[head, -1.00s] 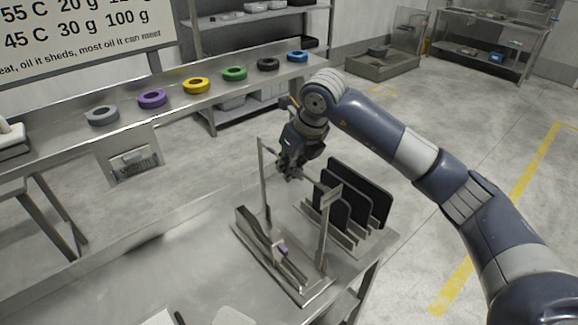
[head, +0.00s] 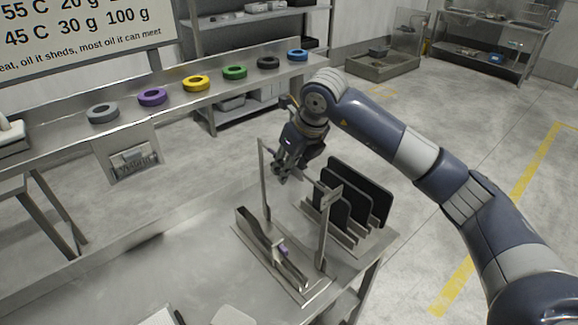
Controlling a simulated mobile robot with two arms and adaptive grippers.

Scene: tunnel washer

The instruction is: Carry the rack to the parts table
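A metal rack (head: 268,246) stands on the near steel table (head: 150,268). It has a long low tray, two tall upright posts and a thin bar joining their tops. A small purple mark (head: 283,250) shows in its tray. My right gripper (head: 281,172) is at the top bar, between the posts, with its fingers pointing down. The fingers are dark and small here, so I cannot tell whether they are closed around the bar. The rack appears to rest on the table. My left gripper is not in view.
A slotted holder with black plates (head: 370,190) stands right behind the rack, close to my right arm. A long bench (head: 60,140) with several coloured rings lies beyond a floor gap. Shelving stands at the back. Yellow lines mark open floor at right.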

